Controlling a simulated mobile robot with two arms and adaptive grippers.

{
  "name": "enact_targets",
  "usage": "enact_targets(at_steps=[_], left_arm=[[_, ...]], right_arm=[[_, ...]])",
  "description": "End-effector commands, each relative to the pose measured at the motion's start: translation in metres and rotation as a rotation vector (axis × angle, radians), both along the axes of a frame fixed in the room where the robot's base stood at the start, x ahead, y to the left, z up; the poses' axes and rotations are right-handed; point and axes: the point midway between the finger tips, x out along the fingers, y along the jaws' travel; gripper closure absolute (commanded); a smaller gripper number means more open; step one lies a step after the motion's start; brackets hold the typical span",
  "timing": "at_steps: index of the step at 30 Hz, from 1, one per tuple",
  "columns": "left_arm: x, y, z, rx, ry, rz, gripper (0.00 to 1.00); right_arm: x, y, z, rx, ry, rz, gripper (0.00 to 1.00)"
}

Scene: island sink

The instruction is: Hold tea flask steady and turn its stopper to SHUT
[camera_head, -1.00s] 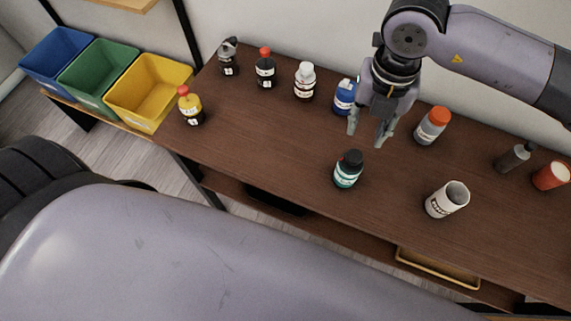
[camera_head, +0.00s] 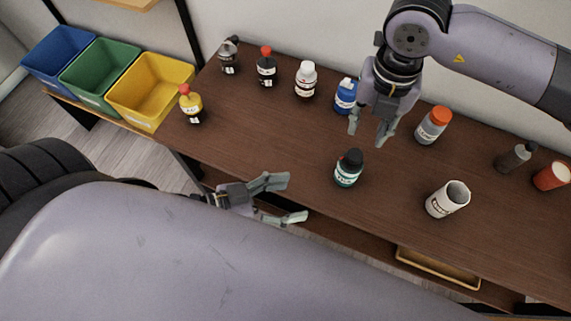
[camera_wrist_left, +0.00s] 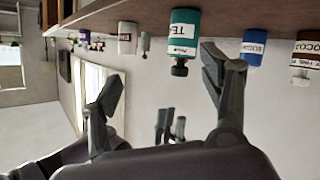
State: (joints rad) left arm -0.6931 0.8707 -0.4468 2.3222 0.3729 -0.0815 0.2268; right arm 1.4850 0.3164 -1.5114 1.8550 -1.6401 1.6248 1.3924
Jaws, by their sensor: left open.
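The tea flask (camera_head: 348,169) is a teal bottle with a black stopper (camera_head: 352,157). It stands upright near the table's front edge. The tea flask (camera_wrist_left: 183,35) shows upside down in the left wrist view, its label partly readable, between and beyond the fingers. My left gripper (camera_head: 287,200) is open and empty at the table's front edge, left of the flask and apart from it. My right gripper (camera_head: 369,130) is open and empty, pointing down just behind and above the flask, apart from its stopper. The stopper's SHUT mark is too small to see.
A blue bottle (camera_head: 345,96) stands behind my right gripper. An orange-capped bottle (camera_head: 432,126) and a white cup (camera_head: 447,199) stand right of the flask. Several bottles line the back left. The table (camera_head: 270,135) is clear left of the flask.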

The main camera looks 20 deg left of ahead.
Motion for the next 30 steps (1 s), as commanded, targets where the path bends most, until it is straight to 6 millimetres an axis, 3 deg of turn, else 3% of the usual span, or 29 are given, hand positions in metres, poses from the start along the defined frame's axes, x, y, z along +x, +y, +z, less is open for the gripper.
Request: enact_targets(at_steps=[6, 16, 30], left_arm=[[0.026, 0.013, 0.013, 0.206, -0.175, -0.044, 0.29], [0.035, 0.014, 0.012, 0.243, -0.204, -0.045, 0.29], [0.077, -0.029, -0.012, 0.239, -0.205, -0.044, 0.29]], right_arm=[[0.000, 0.000, 0.000, 0.000, 0.000, 0.000, 0.67], [0.000, 0.000, 0.000, 0.000, 0.000, 0.000, 0.67], [0.000, 0.000, 0.000, 0.000, 0.000, 0.000, 0.67]])
